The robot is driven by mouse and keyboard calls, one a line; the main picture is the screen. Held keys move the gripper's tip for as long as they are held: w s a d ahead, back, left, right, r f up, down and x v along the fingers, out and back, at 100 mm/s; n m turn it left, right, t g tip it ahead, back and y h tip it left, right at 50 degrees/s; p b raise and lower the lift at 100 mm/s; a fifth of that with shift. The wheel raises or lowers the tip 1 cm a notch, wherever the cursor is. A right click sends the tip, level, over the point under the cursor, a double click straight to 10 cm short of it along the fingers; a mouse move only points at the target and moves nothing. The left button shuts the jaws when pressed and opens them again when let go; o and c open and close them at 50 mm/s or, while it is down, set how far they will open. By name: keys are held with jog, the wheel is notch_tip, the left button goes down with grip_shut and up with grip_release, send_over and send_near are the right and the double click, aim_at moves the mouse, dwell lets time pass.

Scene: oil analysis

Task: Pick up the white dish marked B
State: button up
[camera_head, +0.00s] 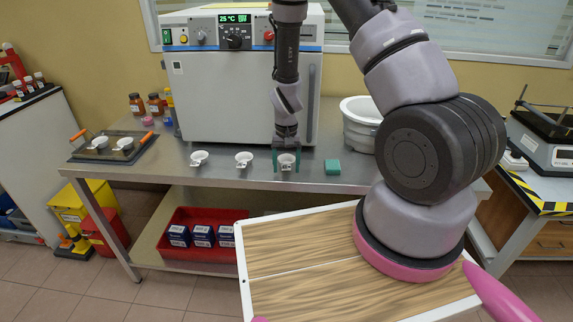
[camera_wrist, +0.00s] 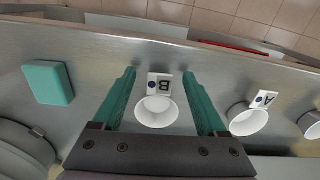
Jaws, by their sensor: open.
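The white dish marked B (camera_wrist: 157,110) stands on the steel table, with its label tab (camera_wrist: 160,84) toward the table's front edge. In the head view the same dish (camera_head: 287,160) is the right one of three white dishes in a row. My gripper (camera_wrist: 164,92) is open, its two green fingers on either side of dish B with gaps between them and the dish. In the head view my gripper (camera_head: 287,160) points down over the dish. The dish marked A (camera_wrist: 247,119) stands beside it, outside the fingers.
A third white dish (camera_head: 199,158) stands farther left. A green block (camera_head: 332,167) lies right of my gripper. A white oven (camera_head: 238,88) stands close behind, and a white round vessel (camera_head: 361,122) at the back right.

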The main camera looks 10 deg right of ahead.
grip_shut()
